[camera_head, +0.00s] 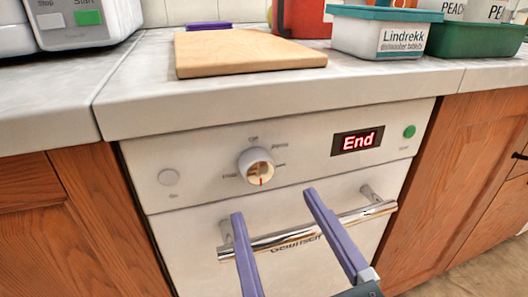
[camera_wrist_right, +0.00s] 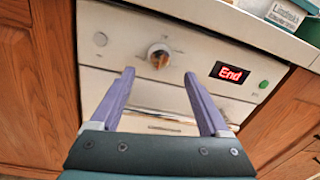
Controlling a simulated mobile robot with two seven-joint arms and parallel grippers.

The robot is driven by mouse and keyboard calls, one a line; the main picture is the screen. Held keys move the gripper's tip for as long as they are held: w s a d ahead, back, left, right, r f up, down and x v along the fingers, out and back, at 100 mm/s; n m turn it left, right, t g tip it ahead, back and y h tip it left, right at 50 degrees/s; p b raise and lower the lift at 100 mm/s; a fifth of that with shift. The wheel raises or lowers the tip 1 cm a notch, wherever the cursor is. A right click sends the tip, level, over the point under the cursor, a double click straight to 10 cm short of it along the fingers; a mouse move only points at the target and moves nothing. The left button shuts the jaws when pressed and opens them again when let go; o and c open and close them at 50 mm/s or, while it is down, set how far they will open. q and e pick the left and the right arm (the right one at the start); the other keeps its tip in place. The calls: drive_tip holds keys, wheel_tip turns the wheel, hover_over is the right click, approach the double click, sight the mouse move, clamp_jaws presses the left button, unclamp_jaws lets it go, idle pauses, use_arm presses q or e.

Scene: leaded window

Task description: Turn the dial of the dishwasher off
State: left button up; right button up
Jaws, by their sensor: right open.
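The white dishwasher (camera_head: 200,205) stands under the counter between wooden cabinets. Its round white dial (camera_head: 257,166) sits on the upper panel, with a red mark at its lower edge and small labels around it. The dial also shows in the right wrist view (camera_wrist_right: 158,56). The display (camera_head: 357,141) reads "End" in red. My right gripper (camera_head: 274,203) is open and empty, its two purple fingers apart below the dial, in front of the handle. In the right wrist view its fingertips (camera_wrist_right: 158,72) are on either side below the dial, not seen touching it. My left gripper is not in view.
A chrome handle bar (camera_head: 285,238) crosses the door below the panel. A green button (camera_head: 409,132) is at the panel's right and a pale button (camera_head: 168,177) at its left. A wooden board (camera_head: 245,54) and several containers rest on the counter above.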

sight(260, 174)
drive_tip(key=x, duration=0.6)
clamp_jaws()
idle(0.6)
